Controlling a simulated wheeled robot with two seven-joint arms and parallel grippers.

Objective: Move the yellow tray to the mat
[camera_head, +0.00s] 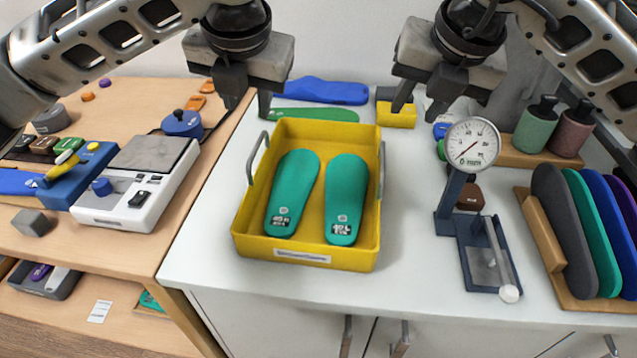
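The yellow tray (307,250) sits on the white worktop in the middle. It holds two green insoles, a left one in the picture (293,185) and a right one (347,190), lying flat side by side with printed labels. Grey handles stand at its left side (256,158) and right side (381,168). My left gripper (249,100) is above the tray's back left, fingers apart and empty. My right gripper (420,104) is above and beyond its back right, fingers apart and empty. Neither appears to touch the tray. I cannot make out a mat.
A dial gauge stand (472,145) is right of the tray, beside a wooden rack of upright insoles (563,230). Blue (325,91) and green (335,115) flat pieces and a yellow block (397,118) lie behind. A white scale (125,207) is on the left wooden table.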

